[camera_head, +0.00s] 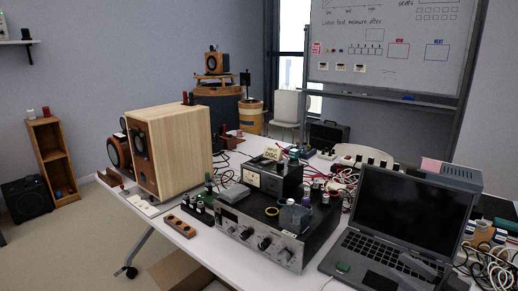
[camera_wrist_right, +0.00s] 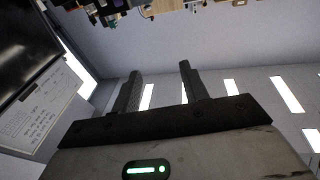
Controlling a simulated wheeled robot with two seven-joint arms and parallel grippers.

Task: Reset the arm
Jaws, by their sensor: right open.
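My right gripper (camera_wrist_right: 160,72) shows in the right wrist view. Its two dark fingers stand apart with nothing between them, and a green light glows on its body. I cannot make out either gripper clearly in the head view. My left gripper is in neither view.
A white table (camera_head: 152,210) holds a wooden speaker (camera_head: 178,150), a silver amplifier (camera_head: 262,238), a black meter box (camera_head: 273,179) and an open laptop (camera_head: 410,215). Loose cables (camera_head: 492,268) lie at the right. A whiteboard (camera_head: 390,45) stands behind.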

